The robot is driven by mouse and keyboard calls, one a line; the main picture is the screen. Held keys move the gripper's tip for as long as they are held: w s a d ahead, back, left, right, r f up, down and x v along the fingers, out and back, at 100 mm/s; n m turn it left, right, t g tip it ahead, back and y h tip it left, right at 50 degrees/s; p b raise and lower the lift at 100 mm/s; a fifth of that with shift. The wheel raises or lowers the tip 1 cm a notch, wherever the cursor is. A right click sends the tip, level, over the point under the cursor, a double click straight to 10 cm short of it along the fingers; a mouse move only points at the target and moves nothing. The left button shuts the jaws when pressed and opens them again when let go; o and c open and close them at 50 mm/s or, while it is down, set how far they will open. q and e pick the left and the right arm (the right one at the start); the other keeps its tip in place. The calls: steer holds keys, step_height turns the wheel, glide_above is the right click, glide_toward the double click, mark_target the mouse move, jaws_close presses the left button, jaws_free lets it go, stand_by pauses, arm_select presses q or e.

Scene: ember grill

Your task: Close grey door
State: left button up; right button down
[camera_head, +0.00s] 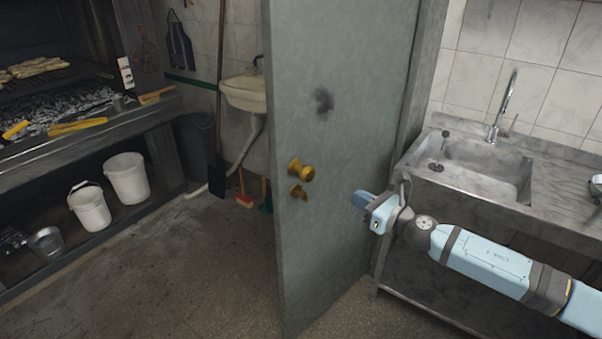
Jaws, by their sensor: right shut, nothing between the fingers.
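The grey door (335,135) stands ajar in the middle of the head view, with a dark smudge on its upper face. Its brass knob (301,171) and a smaller brass lock piece (299,192) are near its left edge. The door's right edge is by the frame next to the sink. My right gripper (358,200) is shut and empty, in front of the door's face, to the right of the knob and a little lower. I cannot tell whether its tip touches the door. My left gripper is not in view.
A metal sink counter (560,195) with a faucet (503,105) stands at the right, close to my right arm. Through the doorway are a grill (75,130), two white buckets (127,178) and a wall basin (244,92).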

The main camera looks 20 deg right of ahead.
mark_target(313, 173)
steer(key=p+x, duration=0.2)
steer(key=x, duration=1)
steer(key=shift+w+a+r, duration=0.1)
steer(key=shift+w+a, duration=0.1)
steer(key=shift+a, duration=0.05)
steer(key=shift+w+a, duration=0.2)
steer(key=shift+w, duration=0.2)
